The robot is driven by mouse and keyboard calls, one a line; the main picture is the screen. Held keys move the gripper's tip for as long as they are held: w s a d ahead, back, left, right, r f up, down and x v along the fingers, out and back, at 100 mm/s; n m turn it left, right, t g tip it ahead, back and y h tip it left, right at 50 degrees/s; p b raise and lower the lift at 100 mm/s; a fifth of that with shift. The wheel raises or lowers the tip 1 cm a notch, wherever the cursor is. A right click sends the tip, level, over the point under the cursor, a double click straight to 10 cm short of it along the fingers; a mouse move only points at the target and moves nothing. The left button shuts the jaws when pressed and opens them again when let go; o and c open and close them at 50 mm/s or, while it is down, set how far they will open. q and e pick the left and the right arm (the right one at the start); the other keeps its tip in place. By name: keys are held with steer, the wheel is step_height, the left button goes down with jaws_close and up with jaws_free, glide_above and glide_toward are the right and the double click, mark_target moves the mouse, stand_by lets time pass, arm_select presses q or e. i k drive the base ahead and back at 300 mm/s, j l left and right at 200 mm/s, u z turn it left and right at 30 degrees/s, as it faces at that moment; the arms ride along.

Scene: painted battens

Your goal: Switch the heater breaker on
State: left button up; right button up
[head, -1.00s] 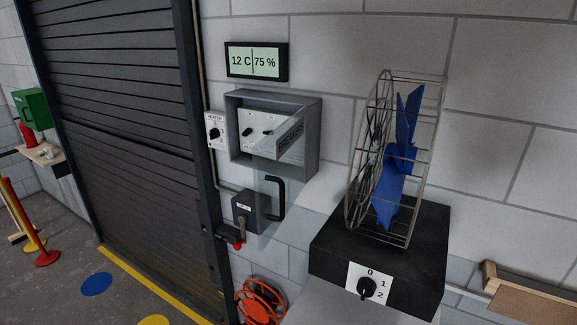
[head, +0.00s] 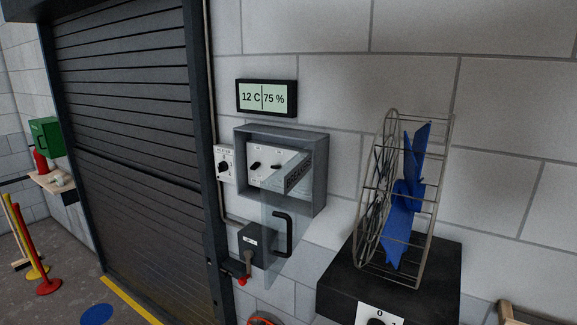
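A grey breaker box (head: 320,172) is fixed to the block wall right of the roller door. Inside it is a white panel (head: 264,152) with small black switches (head: 256,165); their labels are too small to read. The box's clear door (head: 285,205) stands swung out towards me, with a dark label strip (head: 299,172) and a black handle (head: 285,235). It covers the right part of the panel. A small white plate (head: 224,151), seemingly marked HEATER, with a black knob (head: 222,168) is just left of the box. Neither of my grippers is in view.
A dark switch box (head: 252,240) with a red-tipped lever sits below. A display (head: 267,97) reads 12 C and 75 %. A caged blue fan (head: 402,205) stands on a black box (head: 335,285) at right. Posts (head: 30,250) stand at far left.

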mark_target(255, 165)
steer(key=i+j+z, duration=0.55)
steer(key=j+z, duration=0.15)
steer(key=j, duration=0.2)
steer(key=i+j+z, duration=0.3)
steer(key=j, duration=0.2)
steer(key=j+z, duration=0.35)
steer(key=j, duration=0.2)
steer(key=i+j+z, duration=0.1)
steer(key=j+z, duration=0.25)
steer(key=j, duration=0.3)
steer(key=j+z, duration=0.35)
steer(key=j, duration=0.25)
